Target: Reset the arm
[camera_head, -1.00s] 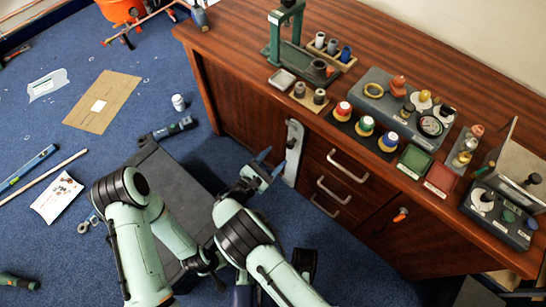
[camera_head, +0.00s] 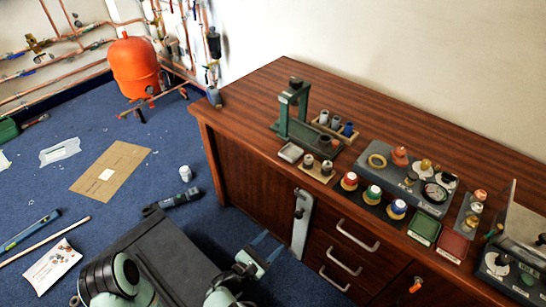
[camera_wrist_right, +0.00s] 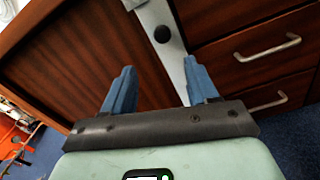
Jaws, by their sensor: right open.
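My right gripper (camera_head: 268,250) is at the lower middle of the head view, in front of the wooden cabinet. Its two blue fingers are apart with nothing between them. In the right wrist view the open fingers (camera_wrist_right: 152,92) point toward the cabinet front and a grey metal strip with a dark knob (camera_wrist_right: 162,34). My left arm is folded at the bottom left of the head view, and its gripper cannot be seen.
The wooden cabinet (camera_head: 240,105) carries a green press (camera_head: 292,110), colored caps and trays. Its drawer handles (camera_head: 357,236) stick out. A cardboard sheet (camera_head: 110,168), white can (camera_head: 185,173) and tools lie on the blue floor. An orange tank (camera_head: 134,68) stands behind.

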